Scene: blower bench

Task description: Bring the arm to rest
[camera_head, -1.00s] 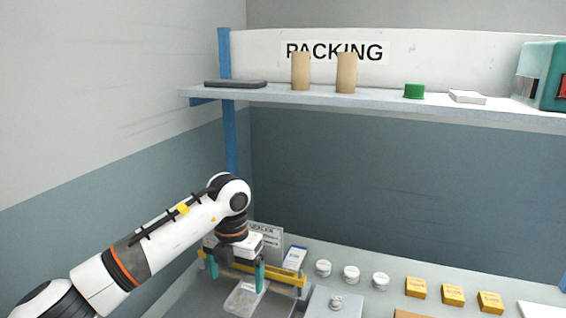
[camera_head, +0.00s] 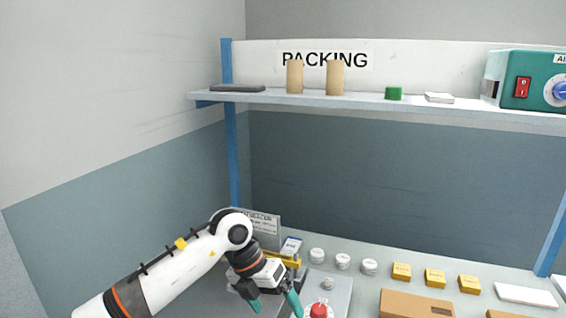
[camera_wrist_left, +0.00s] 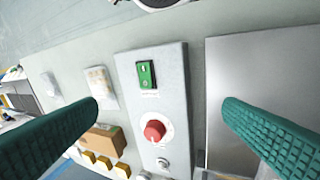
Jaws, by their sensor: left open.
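My left arm comes in from the left in the head view. Its gripper (camera_head: 275,304) hangs above the bench with its two teal fingers apart and nothing between them. In the left wrist view the open fingers (camera_wrist_left: 160,135) frame a grey control panel (camera_wrist_left: 176,75) with a red knob (camera_wrist_left: 155,131) and a green switch (camera_wrist_left: 146,74). The red knob also shows in the head view (camera_head: 319,311), just right of the fingertips. My right gripper is not in view.
White jars (camera_head: 343,262) and yellow boxes (camera_head: 435,278) stand along the bench. A cardboard box (camera_head: 415,304) lies in front of them. A shelf (camera_head: 450,109) overhead holds tan cylinders (camera_head: 334,78), a green cap (camera_head: 394,93) and a teal device (camera_head: 535,80).

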